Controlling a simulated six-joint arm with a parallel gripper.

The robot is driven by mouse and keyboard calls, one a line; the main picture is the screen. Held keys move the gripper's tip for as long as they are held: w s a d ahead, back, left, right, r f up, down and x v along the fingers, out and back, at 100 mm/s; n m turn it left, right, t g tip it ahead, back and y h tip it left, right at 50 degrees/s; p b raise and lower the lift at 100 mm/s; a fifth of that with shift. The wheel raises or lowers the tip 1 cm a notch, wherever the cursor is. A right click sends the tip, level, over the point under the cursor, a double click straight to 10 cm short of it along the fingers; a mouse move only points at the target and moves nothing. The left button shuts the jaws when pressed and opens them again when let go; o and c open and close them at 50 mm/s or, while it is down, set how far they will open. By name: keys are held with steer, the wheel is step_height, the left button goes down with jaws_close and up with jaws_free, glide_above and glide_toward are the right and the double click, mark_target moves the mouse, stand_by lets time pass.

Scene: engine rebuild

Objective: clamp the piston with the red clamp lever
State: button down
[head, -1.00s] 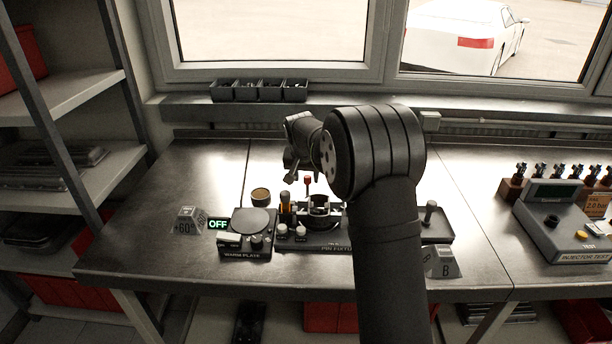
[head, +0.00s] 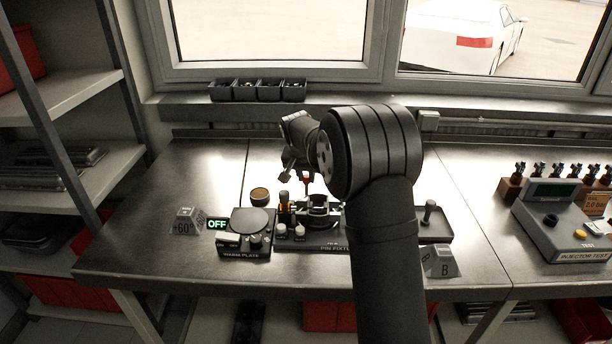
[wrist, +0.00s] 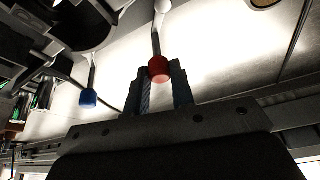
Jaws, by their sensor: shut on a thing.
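The red clamp lever has a red knob (wrist: 158,68) on a pale metal rod in the wrist view. It also shows in the head view (head: 307,178), standing behind the pin fixture (head: 318,246). My gripper (wrist: 160,80) is shut on the red knob, with one finger on each side of it. In the head view my gripper (head: 297,178) points down at the back of the fixture. A dark ring-shaped part, seemingly the piston (head: 320,208), sits in the fixture and is partly hidden. A blue-tipped lever (wrist: 88,97) stands to the left in the wrist view, apart from my fingers.
The warm plate (head: 250,222) reading OFF stands left of the fixture, with a small round tin (head: 260,194) behind it. A tray with a black peg (head: 430,212) is at right. The injector tester (head: 565,230) is farther right. The back left bench is clear.

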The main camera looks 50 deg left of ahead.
steer(key=c, duration=1.3)
jaws_free()
steer(key=shift+s, duration=0.1)
steer(key=shift+o, duration=0.2)
steer(key=v, duration=1.7)
steer(key=shift+r, duration=0.3)
steer(key=shift+f, duration=0.1)
steer(key=x, duration=1.7)
steer(key=shift+f, duration=0.25)
steer(key=shift+r, duration=0.1)
